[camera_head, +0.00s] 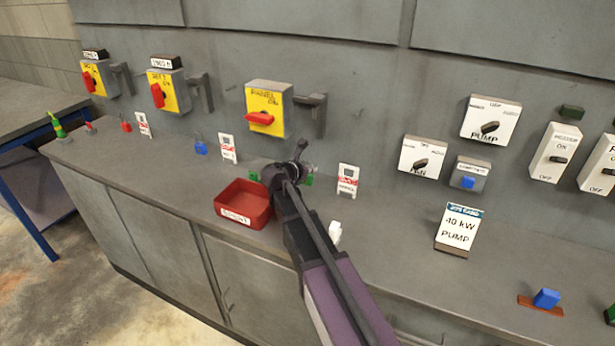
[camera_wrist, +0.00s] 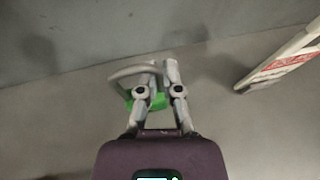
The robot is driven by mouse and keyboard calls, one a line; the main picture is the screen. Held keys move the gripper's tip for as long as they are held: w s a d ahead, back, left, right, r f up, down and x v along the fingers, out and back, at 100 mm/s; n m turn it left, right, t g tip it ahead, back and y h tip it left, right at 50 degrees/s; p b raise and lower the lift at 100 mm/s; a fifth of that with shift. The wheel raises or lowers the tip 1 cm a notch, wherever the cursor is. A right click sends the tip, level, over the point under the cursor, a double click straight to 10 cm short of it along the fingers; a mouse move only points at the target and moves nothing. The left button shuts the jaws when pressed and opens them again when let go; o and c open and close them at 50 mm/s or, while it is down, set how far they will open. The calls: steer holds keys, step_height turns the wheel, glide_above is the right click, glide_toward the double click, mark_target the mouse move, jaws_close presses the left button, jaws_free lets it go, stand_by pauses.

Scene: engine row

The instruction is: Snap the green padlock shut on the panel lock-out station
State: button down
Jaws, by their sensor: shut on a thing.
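My gripper (camera_head: 297,164) is shut on the green padlock, low over the bench and in front of the wall. In the wrist view, the padlock's green body (camera_wrist: 152,103) sits between the fingers of my gripper (camera_wrist: 160,80), and its grey shackle loops out to the left. I cannot tell whether the shackle is latched. In the head view, only bits of green show beside the gripper. The nearest lock-out station is a yellow box (camera_head: 265,108) with a red handle and a dark bracket (camera_head: 317,104) on its right. The padlock is below and apart from that bracket.
A red tray (camera_head: 243,203) stands left of my gripper. A white-and-red tag (camera_head: 348,179) stands close on its right. Blue (camera_head: 200,147) and red (camera_head: 126,126) padlocks stand further left.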

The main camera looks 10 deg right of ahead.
steer(key=shift+r, duration=0.2)
step_height(320, 180, up, 3)
steer(key=p, duration=0.3)
steer(key=shift+f, duration=0.1)
steer(key=s+a+r+p, duration=0.1)
steer(key=s+a+p, duration=0.1)
steer(key=s, duration=1.4)
steer(key=shift+r, duration=0.4)
steer(key=shift+w+a+r, duration=0.1)
steer(key=shift+r, duration=0.05)
steer(key=shift+r+p, duration=0.3)
steer(key=shift+p, duration=0.15)
stand_by(1.8)
steer(key=shift+r, duration=0.15)
step_height(320, 180, up, 7)
steer(key=p, duration=0.7)
step_height(320, 180, down, 7)
steer(key=b, duration=0.7)
stand_by(0.4)
